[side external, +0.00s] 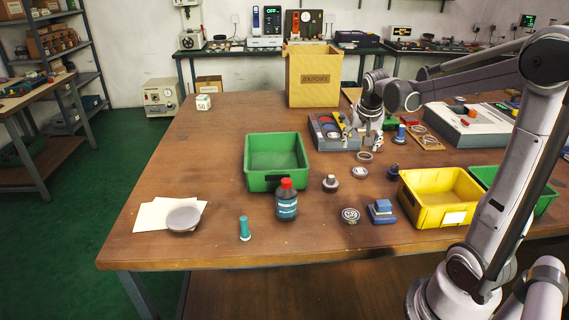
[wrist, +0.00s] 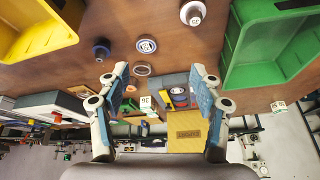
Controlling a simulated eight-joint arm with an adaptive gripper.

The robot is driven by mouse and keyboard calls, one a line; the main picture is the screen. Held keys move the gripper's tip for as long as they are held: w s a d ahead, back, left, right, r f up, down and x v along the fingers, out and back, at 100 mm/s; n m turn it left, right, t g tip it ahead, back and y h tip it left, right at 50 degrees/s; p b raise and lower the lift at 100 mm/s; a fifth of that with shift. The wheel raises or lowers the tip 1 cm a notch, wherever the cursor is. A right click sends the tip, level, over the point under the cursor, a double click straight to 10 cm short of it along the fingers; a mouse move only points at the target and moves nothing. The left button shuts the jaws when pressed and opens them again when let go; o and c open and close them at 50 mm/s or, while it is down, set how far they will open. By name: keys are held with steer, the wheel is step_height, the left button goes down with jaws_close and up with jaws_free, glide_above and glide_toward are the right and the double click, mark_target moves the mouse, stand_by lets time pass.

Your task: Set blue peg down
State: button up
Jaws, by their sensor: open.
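My gripper (side external: 369,128) points down over the back of the table, beside a grey tray (side external: 327,132) with coloured items. In the wrist view its two blue-padded fingers (wrist: 158,88) are spread wide, with nothing held between them. A small blue peg (side external: 399,134) stands right of the gripper by a wooden board, apart from the fingers. A dark blue round piece (side external: 394,172) with a pale ring sits nearer the front; it also shows in the wrist view (wrist: 101,49), left of the fingers. I cannot tell which of these two is the task's peg.
A metal ring (side external: 365,156) and a bearing (side external: 360,173) lie in front of the gripper. A green bin (side external: 250,183) stands left and a yellow bin (side external: 428,216) right. A tall cardboard box (side external: 314,78) stands behind.

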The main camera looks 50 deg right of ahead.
steer(key=s+a+n+t+y, duration=0.2)
steer(key=a+n, duration=0.4)
steer(key=a, duration=0.8)
steer(key=s+a+n+t+y, duration=0.2)
steer(key=s+a+n, duration=0.2)
steer(key=a, duration=1)
steer(key=shift+a+n, duration=0.15)
steer(key=shift+n, duration=0.95)
